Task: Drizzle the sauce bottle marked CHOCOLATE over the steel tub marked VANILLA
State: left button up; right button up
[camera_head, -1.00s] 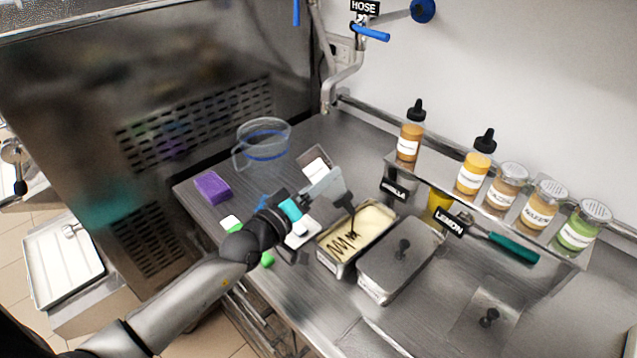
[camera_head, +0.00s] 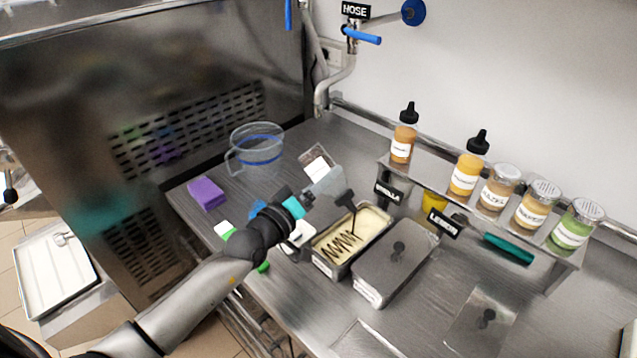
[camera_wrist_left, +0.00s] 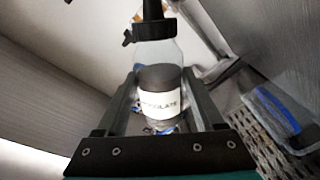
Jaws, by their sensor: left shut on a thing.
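My left gripper (camera_head: 322,190) is shut on the chocolate sauce bottle, a clear bottle (camera_wrist_left: 157,55) with dark sauce, a black cap and a white label (camera_wrist_left: 160,104) whose visible letters end in "OLATE". In the head view the bottle is tipped, with its black cap (camera_head: 346,199) pointing down over the open steel tub (camera_head: 333,268). The tub holds pale cream ice cream (camera_head: 368,222) with a dark zigzag of sauce (camera_head: 340,247) on it. A thin dark line runs from the nozzle to the ice cream. The VANILLA sign (camera_head: 389,191) stands behind this tub. My right gripper is out of view.
A lidded tub (camera_head: 385,272) stands right beside the open one, near the LEMON sign (camera_head: 444,224). A shelf behind holds sauce bottles (camera_head: 464,175) and topping jars (camera_head: 538,208). A clear jug (camera_head: 257,150) and a purple sponge (camera_head: 206,193) are at the left.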

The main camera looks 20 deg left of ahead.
pick_arm(q)
jog(key=shift+x, duration=1.05)
jog(key=shift+d+r, duration=0.1)
jog(key=shift+d, duration=0.1)
jog(key=shift+d+b+x, duration=0.15)
jog(key=shift+b+x, duration=0.25)
jog(key=shift+x, duration=0.6)
jog(key=shift+d+b+x, duration=0.2)
jog(key=shift+b+x, duration=0.2)
jog(key=shift+x, duration=0.65)
jog(key=shift+s, duration=0.1)
jog(key=n, duration=0.4)
jog(key=shift+r+n+p, duration=0.6)
jog(key=shift+n+p, duration=0.25)
jog(key=shift+n, duration=0.3)
jog(key=shift+r+n+p, duration=0.65)
jog(key=shift+n+p, duration=0.15)
jog(key=shift+n, duration=0.35)
